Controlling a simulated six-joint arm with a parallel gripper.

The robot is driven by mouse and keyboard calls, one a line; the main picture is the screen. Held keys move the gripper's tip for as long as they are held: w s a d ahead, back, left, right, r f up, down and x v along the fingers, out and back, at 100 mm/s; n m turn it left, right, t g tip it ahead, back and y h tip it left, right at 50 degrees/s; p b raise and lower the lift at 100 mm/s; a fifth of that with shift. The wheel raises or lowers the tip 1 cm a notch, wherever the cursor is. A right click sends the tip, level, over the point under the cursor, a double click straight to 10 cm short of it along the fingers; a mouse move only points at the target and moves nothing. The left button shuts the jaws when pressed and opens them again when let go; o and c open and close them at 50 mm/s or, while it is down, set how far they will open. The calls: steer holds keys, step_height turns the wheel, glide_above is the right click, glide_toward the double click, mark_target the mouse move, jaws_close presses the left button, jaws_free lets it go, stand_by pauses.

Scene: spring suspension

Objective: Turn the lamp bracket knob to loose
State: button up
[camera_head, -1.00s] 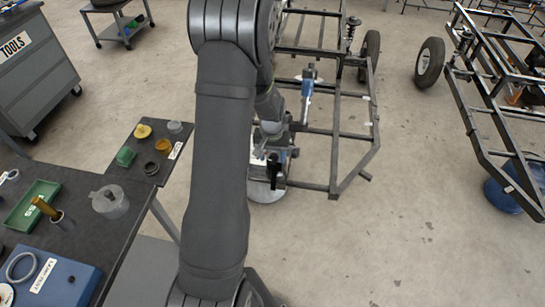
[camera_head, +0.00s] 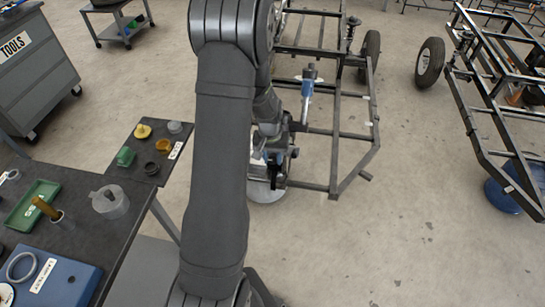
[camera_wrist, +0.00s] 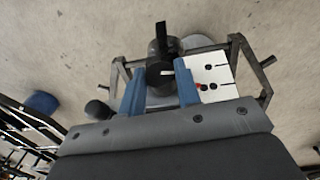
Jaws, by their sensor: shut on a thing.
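The lamp bracket knob (camera_wrist: 156,76) is a dark round knob with a short white mark on its face, seen in the wrist view. My gripper (camera_wrist: 159,90) has its two blue fingers on either side of this knob and is shut on it. A black lever-like part (camera_wrist: 160,38) stands up just beyond the knob. A white plate (camera_wrist: 222,72) with black dots and a small red mark sits right beside it. In the head view my gripper (camera_head: 273,154) is at the front of the frame, and my arm hides part of it; the knob cannot be made out there.
The black tube frame (camera_head: 340,130) surrounds the work spot, with a blue-and-grey spring strut (camera_head: 308,88) upright close by. A dark bench (camera_head: 80,240) with a green tray (camera_head: 32,205) and small parts stands at left.

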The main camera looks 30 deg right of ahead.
steer(key=g+h, duration=0.1)
steer(key=n+g+h, duration=0.2)
steer(key=shift+w+a+f+h, duration=0.1)
steer(key=shift+w+a+h, duration=0.2)
steer(key=shift+h, duration=0.1)
steer(key=n+h, duration=0.1)
steer(key=g+h, duration=0.1)
steer(key=h, duration=0.1)
steer(key=n+g+h, duration=0.1)
steer(key=shift+a+f+n, duration=0.25)
steer(key=shift+n, duration=0.05)
steer(key=n+h, duration=0.2)
steer(key=h, duration=0.1)
steer(key=g+h, duration=0.1)
steer(key=h, duration=0.1)
steer(key=shift+a+f+n, duration=0.15)
steer(key=shift+f+n, duration=0.15)
steer(key=shift+n, duration=0.1)
steer(key=shift+s+f+n+h, duration=0.1)
steer(key=shift+n+h, duration=1.1)
steer(key=shift+h, duration=0.7)
steer(key=o, duration=1)
steer(key=shift+c, duration=0.2)
steer(key=shift+a, duration=0.1)
steer(key=v, duration=0.7)
steer(key=shift+a, duration=0.15)
